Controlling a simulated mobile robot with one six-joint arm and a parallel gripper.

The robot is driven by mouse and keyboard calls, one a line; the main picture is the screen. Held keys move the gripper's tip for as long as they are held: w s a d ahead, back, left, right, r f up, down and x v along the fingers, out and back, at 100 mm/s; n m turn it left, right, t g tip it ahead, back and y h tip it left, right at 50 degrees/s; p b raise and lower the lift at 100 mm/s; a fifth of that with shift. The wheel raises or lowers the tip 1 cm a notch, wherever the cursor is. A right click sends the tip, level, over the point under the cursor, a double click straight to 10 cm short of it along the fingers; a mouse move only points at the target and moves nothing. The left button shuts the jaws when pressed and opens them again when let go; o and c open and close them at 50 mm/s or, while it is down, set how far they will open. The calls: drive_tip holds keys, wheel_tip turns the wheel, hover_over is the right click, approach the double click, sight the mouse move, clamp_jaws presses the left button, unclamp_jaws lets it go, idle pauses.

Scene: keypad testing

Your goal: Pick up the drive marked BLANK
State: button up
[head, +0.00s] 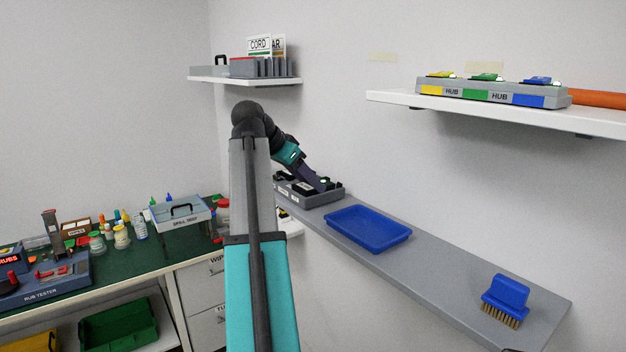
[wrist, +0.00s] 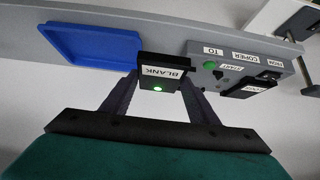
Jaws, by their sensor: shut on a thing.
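The drive marked BLANK (wrist: 163,72) is a black block with a white label and a lit green light. In the wrist view it sits between the two fingers of my gripper (wrist: 158,92), which is shut on it. The grey copier (wrist: 223,55) is beside it, with labels TO, COPIER, START and FROM. A second dark drive (wrist: 250,90) is at the copier, its label unreadable. In the head view my gripper (head: 324,184) is at the copier (head: 325,198) on the grey shelf; the held drive is too small to make out there. I cannot tell whether it touches the copier.
A blue tray (head: 368,229) lies on the grey shelf (head: 440,262) near the copier. A blue brush (head: 506,293) stands at the shelf's near end, with free room between. A white shelf (head: 385,97) with a hub hangs above. A green-topped bench (head: 150,262) is at left.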

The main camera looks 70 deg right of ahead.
drive_tip(key=shift+s+a+r, duration=0.15)
drive_tip(key=shift+s+a, duration=0.05)
drive_tip(key=shift+a, duration=0.9)
